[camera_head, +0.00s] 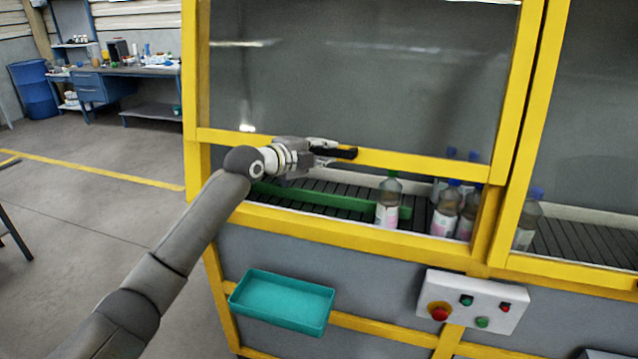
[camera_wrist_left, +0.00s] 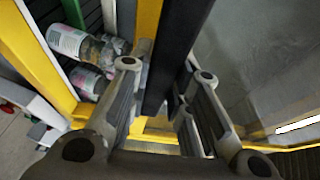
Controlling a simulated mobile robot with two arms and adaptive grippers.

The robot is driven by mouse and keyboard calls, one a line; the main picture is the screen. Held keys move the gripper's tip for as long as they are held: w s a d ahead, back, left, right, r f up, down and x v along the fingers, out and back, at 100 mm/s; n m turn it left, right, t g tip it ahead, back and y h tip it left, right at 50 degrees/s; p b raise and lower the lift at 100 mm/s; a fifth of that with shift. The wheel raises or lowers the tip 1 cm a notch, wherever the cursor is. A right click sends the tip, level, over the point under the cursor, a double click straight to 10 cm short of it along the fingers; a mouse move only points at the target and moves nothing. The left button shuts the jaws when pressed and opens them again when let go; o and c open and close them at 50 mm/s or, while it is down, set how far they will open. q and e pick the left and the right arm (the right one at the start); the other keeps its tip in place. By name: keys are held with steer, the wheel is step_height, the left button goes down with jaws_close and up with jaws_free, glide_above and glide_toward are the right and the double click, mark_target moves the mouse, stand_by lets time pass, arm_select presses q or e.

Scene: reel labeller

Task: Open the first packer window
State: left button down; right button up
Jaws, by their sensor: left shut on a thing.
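The first packer window (camera_head: 350,80) is a clear pane in a yellow frame, in the middle of the head view. A black handle (camera_head: 347,154) sits on its lower yellow rail (camera_head: 430,165). My left gripper (camera_head: 322,152) is shut on this handle. In the left wrist view, the dark handle bar (camera_wrist_left: 172,50) runs between the two fingers of the left gripper (camera_wrist_left: 166,72). There is a gap below the rail, through which the conveyor and bottles show. My right gripper is in neither view.
Bottles (camera_head: 388,203) stand on the conveyor inside, with more (camera_head: 447,210) to the right. A green rail (camera_head: 320,200) runs along it. Below are a teal tray (camera_head: 282,302) and a control box (camera_head: 473,302) with buttons. A blue workbench (camera_head: 105,85) stands far left; the floor there is open.

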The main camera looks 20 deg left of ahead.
arm_select(q)
steer(key=p, duration=0.3)
glide_toward(338, 104)
steer(key=x, duration=0.5)
steer(key=shift+w+d+r, duration=0.1)
steer(key=shift+w+r, duration=0.05)
steer(key=shift+r, duration=0.1)
steer(key=c, duration=1.3)
jaws_free()
steer(key=shift+f, duration=0.1)
steer(key=shift+c, duration=0.2)
steer(key=shift+f, duration=0.1)
steer(key=v, duration=1.2)
